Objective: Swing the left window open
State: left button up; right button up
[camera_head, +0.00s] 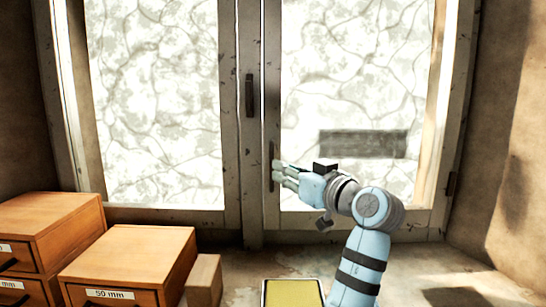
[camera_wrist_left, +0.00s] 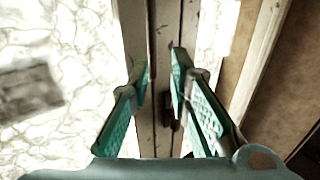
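The left window (camera_head: 152,100) is a glazed wooden sash, flush with its frame, with a dark handle (camera_head: 249,95) on its right stile. The right window (camera_head: 350,60) stands beside it and has its own dark handle (camera_head: 275,152) lower on its left stile. My left gripper (camera_head: 277,173) is in front of the right window's stile, below the left window's handle. In the left wrist view its teal fingers (camera_wrist_left: 161,68) are apart, with worn wood and a dark handle (camera_wrist_left: 168,108) showing between them. Contact cannot be told. My right gripper is not in view.
Wooden drawer boxes (camera_head: 130,255) stand at the lower left, with a small wooden block (camera_head: 204,278) beside them. A yellow-topped item (camera_head: 292,293) lies at the bottom middle. A brown wall (camera_head: 510,130) bounds the right. The sill right of my arm looks mostly clear.

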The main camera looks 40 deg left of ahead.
pick_arm(q)
send_over(273, 187)
jog(key=s+d, duration=0.2)
jog(key=shift+w+a+f+p, duration=0.1)
jog(key=shift+w+a+p, duration=0.25)
jog(key=shift+w, duration=0.3)
jog(key=shift+w+a+f+p, duration=0.1)
jog(key=shift+w+a+p, duration=0.2)
jog(key=shift+w, duration=0.3)
jog(key=shift+a+f, duration=0.15)
jog(key=shift+a, duration=0.3)
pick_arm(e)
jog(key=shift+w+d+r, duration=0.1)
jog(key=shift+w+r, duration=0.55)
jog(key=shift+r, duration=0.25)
pick_arm(q)
jog(key=shift+d, duration=0.15)
grip_shut()
